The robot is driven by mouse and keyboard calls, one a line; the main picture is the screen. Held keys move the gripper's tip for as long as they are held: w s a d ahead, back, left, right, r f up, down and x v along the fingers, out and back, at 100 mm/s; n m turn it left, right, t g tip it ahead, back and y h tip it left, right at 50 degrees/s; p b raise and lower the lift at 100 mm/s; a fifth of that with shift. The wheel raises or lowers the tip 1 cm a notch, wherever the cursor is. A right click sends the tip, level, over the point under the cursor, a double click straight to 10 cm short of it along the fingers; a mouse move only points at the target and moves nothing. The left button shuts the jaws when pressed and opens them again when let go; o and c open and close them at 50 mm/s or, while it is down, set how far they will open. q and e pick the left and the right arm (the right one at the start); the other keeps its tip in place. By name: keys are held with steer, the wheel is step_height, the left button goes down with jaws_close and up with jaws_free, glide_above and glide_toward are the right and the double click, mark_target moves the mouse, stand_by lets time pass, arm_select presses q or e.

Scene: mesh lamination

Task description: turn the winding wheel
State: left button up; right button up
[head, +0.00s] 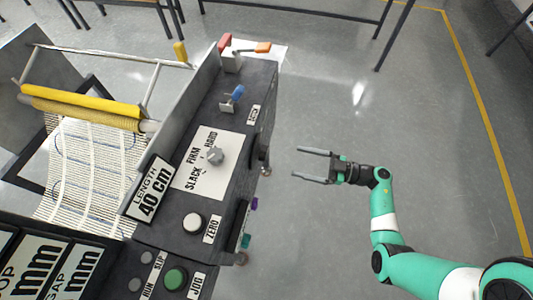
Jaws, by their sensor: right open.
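I cannot make out a winding wheel in the head view. A dark machine console (247,95) runs down the left half. It has a grey dial knob (215,156) on a white plate marked SLACK, FIRM, HARD. A yellow roller (85,102) and a pale mesh sheet (88,165) lie at the left of the machine. My right gripper (297,164) is open and empty, its two fingers pointing left toward the console. It is over the floor, apart from the console's right side. My left gripper is not in view.
The console carries a white ZERO button (192,222), a green JOG button (175,278), a blue lever (236,93) and an orange-handled lever (262,47). Grey floor (340,240) is open right of the machine. Table legs stand along the top.

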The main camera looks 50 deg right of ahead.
mark_target(264, 153)
steer(key=b+x, duration=0.3)
steer(key=x, duration=0.8)
steer(key=shift+b, duration=0.3)
steer(key=shift+r, duration=0.1)
steer(key=shift+c, duration=0.3)
steer(key=c, duration=1.3)
